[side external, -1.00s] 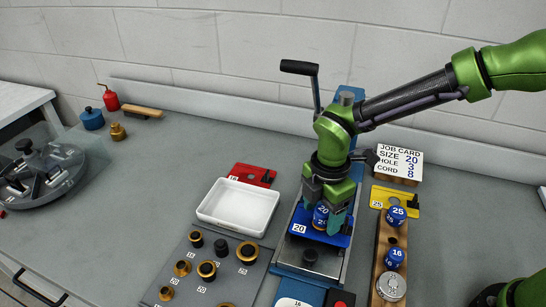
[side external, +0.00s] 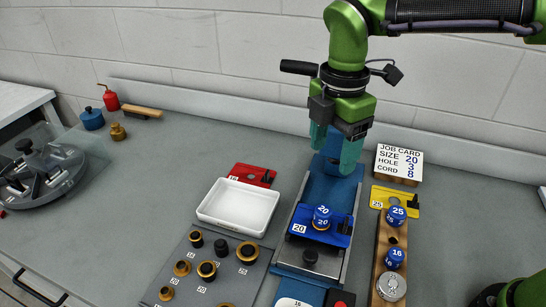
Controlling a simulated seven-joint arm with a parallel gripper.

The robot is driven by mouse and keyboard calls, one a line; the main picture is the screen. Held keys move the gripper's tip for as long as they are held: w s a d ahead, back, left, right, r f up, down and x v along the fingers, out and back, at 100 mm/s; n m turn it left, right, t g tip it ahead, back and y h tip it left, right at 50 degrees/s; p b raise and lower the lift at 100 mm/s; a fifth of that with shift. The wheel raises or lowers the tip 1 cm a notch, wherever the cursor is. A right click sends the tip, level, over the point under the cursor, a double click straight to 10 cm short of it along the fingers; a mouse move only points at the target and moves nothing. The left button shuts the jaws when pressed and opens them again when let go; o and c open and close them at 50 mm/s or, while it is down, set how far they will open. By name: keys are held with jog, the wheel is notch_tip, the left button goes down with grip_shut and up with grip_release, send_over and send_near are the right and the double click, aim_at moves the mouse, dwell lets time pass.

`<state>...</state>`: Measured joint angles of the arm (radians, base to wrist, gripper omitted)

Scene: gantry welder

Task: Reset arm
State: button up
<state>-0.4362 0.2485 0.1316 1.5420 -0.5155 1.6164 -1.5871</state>
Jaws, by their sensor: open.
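My gripper (side external: 337,150) is open and empty, raised over the back of the blue machine bed, with its teal fingertips pointing down. Below and in front of it, a blue knob marked 20 (side external: 322,217) stands upright on the blue plate marked 20 (side external: 310,230), which lies across the machine bed (side external: 325,187). The gripper is apart from the knob. The job card (side external: 399,162) behind on the right reads size 20, hole 3, cord 8.
A yellow plate (side external: 390,200), white tray (side external: 238,206), red plate (side external: 252,175) and grey board of brass rings (side external: 212,265) stand around.

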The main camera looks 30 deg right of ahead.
jog(key=s+d+m+t+y, duration=0.1)
jog(key=s+d+m+t, duration=0.2)
jog(key=d+m, duration=0.6)
jog(key=s+d+m+t+y, duration=0.1)
jog(key=s+d+m+t, duration=0.3)
jog(key=s+d+m, duration=0.4)
jog(key=d+m, duration=0.1)
jog(key=m, duration=0.5)
jog(key=shift+s+r, duration=0.25)
jog(key=shift+s, duration=0.05)
